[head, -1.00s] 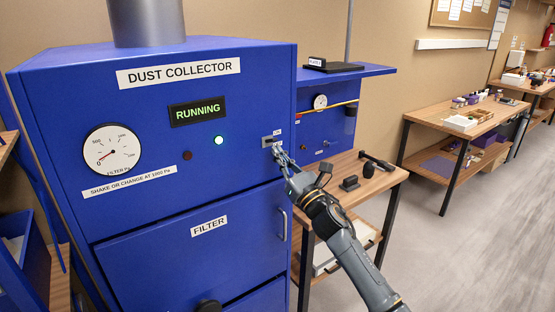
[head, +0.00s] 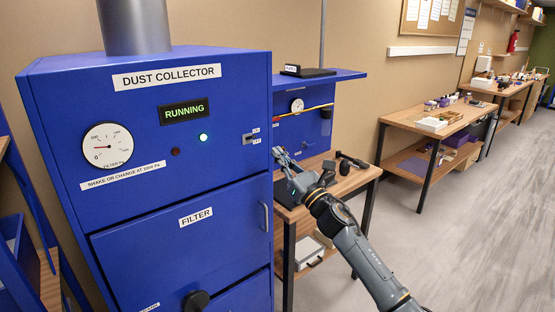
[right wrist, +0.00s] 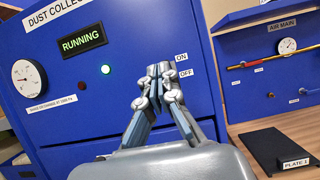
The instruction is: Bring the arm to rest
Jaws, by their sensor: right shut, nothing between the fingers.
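My right gripper (head: 281,157) is shut and empty, just right of the blue dust collector (head: 150,225) in the head view. In the right wrist view its closed fingertips (right wrist: 160,72) show in front of the cabinet, beside the ON and OFF labels. The fingers hide the switch in that view. In the head view the switch (head: 250,139) shows at the cabinet's right edge, apart from the gripper. The display (head: 184,111) reads RUNNING and a green lamp (head: 204,138) is lit. My left gripper is not in view.
A wooden table (head: 350,180) with small dark tools stands below and behind my right gripper. A blue panel with a gauge (head: 297,105) is behind it. A further bench (head: 440,117) stands at the right. The grey floor (head: 450,240) at the right is clear.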

